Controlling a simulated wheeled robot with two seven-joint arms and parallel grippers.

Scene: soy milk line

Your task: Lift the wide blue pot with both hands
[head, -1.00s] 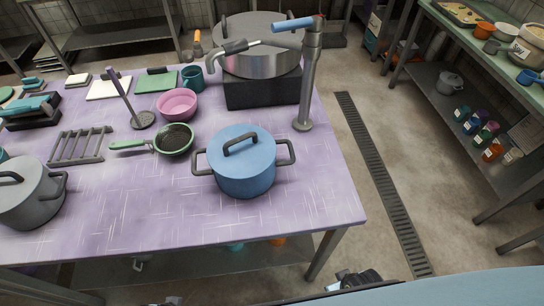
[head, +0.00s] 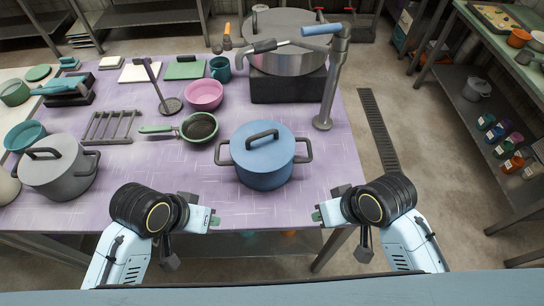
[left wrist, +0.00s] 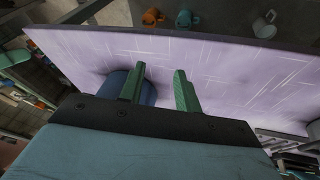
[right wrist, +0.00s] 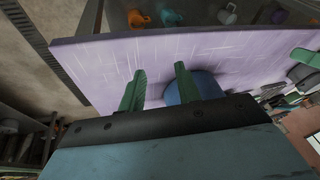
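The wide blue pot (head: 264,163) stands upright on the purple table, with its lid on and a dark handle on each side. My left gripper (head: 213,220) is at the table's front edge, to the left of and nearer than the pot. My right gripper (head: 318,215) is at the front edge, to the right of and nearer than the pot. Both are apart from it. The left wrist view shows green fingers (left wrist: 160,88) spread and empty, with part of the pot (left wrist: 148,92) behind them. The right wrist view shows spread, empty fingers (right wrist: 158,88) beside the pot (right wrist: 203,84).
A grey pot (head: 62,172) stands at the left of the purple table (head: 150,190). A green-handled strainer (head: 199,127) and pink bowl (head: 204,94) lie behind left of the blue pot. A tap column (head: 330,90) rises behind right. The table in front of the pot is clear.

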